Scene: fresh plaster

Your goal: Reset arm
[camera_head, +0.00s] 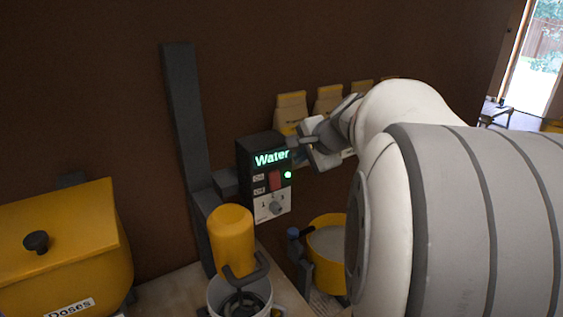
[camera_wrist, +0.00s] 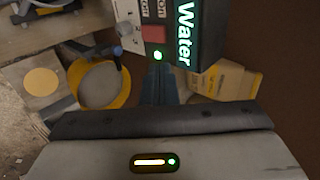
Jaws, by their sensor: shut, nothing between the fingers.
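My gripper (camera_head: 297,141) is shut and empty. Its fingertips are close to the upper right edge of the black "Water" control box (camera_head: 265,150); I cannot tell whether they touch it. In the wrist view the shut fingers (camera_wrist: 160,82) point towards the same box (camera_wrist: 208,40), which appears turned on its side. The box has a lit green "Water" sign, a red switch (camera_head: 274,180), a glowing green light (camera_head: 288,174) and a grey knob (camera_head: 277,208). My arm crosses the right half of the head view and hides what is behind it.
A dark post (camera_head: 186,120) stands left of the box. A yellow mixer (camera_head: 231,240) sits over a white bucket (camera_head: 215,296) below. A yellow "Doses" bin (camera_head: 70,245) is at left. A yellow bucket (camera_head: 325,270) stands lower right. Several paper bags (camera_head: 291,108) line the brown wall (camera_head: 90,70).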

